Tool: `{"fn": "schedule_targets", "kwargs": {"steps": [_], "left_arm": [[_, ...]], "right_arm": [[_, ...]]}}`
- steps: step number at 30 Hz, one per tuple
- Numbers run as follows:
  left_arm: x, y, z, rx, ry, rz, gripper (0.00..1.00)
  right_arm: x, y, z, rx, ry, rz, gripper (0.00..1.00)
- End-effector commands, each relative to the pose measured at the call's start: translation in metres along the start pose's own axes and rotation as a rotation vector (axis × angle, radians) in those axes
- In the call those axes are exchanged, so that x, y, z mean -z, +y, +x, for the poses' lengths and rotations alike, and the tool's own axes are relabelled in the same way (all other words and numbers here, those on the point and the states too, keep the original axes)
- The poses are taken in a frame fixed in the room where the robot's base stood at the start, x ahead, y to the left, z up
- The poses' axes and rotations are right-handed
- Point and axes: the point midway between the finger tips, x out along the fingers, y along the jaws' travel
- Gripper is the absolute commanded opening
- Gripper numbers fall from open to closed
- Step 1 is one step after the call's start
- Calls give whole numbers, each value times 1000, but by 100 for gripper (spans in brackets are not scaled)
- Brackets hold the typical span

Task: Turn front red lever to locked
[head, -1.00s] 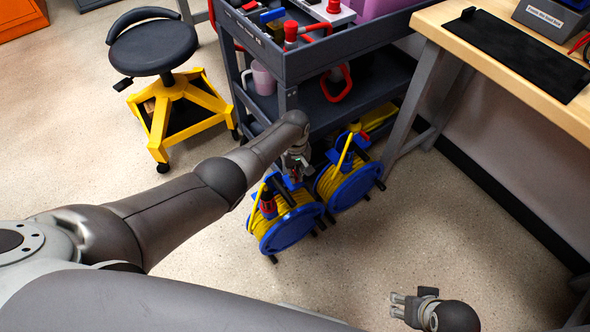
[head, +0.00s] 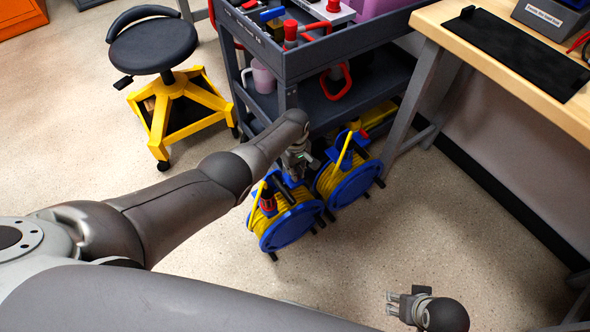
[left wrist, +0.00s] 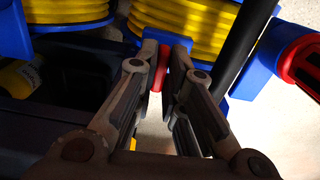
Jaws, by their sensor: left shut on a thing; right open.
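Two blue cable reels with yellow cable stand on the floor by the cart: the front reel (head: 290,228) and the rear reel (head: 357,185). My left gripper (head: 303,172) is down at the top of the front reel. In the left wrist view its fingers are closed on a narrow red piece, the red lever (left wrist: 160,68), at their tips. The lever is mostly hidden by the fingers, so its angle cannot be told. The lever is hidden in the head view. My right gripper (head: 391,303) is open and empty, low at the right over the floor.
A dark cart (head: 340,62) stands behind the reels, close to my left gripper. A stool (head: 178,100) is at the left and a wooden workbench (head: 535,85) at the right. The floor (head: 440,220) in front of the bench is clear.

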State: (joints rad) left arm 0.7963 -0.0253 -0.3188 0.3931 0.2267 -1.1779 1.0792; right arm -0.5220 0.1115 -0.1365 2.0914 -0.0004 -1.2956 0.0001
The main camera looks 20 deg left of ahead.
Motion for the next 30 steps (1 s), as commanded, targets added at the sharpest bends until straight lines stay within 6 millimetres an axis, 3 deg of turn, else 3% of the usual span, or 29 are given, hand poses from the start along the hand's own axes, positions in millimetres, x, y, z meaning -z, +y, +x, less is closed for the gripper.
{"fn": "schedule_targets", "kwargs": {"steps": [2,3,4,18,30], "left_arm": [[2,1,-2,-4,4,-2,0],[2,1,-2,-4,5,-2,16],[2,1,-2,-4,4,-2,20],[1,1,-4,-1,1,0,20],[1,1,-33,-4,2,0,20]], "right_arm": [[0,0,0,0,0,0,54],[0,0,0,0,0,0,54],[0,0,0,0,0,0,54],[0,0,1,1,0,-1,54],[0,0,0,0,0,0,54]]}}
